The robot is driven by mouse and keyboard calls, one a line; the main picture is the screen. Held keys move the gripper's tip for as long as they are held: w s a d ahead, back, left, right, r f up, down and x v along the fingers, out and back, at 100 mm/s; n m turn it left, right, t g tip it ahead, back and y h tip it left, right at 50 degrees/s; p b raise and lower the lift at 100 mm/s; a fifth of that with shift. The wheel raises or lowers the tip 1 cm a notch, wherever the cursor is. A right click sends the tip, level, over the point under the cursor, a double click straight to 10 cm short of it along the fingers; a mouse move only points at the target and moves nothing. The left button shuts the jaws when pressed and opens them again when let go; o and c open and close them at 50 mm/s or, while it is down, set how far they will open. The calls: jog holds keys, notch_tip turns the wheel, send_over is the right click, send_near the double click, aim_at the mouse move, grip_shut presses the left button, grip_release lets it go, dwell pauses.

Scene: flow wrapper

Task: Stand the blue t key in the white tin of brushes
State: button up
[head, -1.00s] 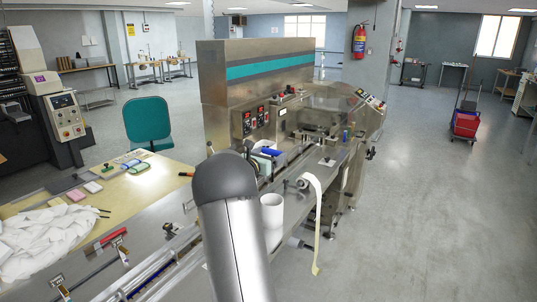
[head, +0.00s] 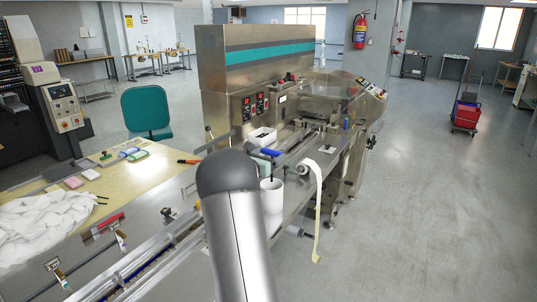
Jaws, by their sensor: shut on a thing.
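My own grey arm link with a dark rounded cap fills the lower middle of the head view and hides my gripper. A blue bar, which looks like the handle of the blue t key (head: 265,152), shows just right of the cap. A short dark stem is visible below it, above a white cylinder (head: 271,196) that looks like the white tin. I cannot tell whether the stem belongs to the key or to a brush, or whether it is inside the cylinder. Contact between gripper and key is hidden.
A white box (head: 262,137) stands on the steel wrapper (head: 250,80) behind the blue bar. A pale film strip (head: 318,210) hangs from a roll at the right. White cloth (head: 45,220) and small coloured blocks lie on the table at left.

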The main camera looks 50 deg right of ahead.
notch_tip(320, 180, down, 7)
jog(key=b, duration=0.6)
jog(key=o, duration=1)
jog(key=shift+o, duration=0.2)
jog(key=s+a+b, duration=0.2)
jog(key=a, duration=1.5)
jog(key=shift+s+a, duration=0.15)
jog(key=shift+s, duration=0.05)
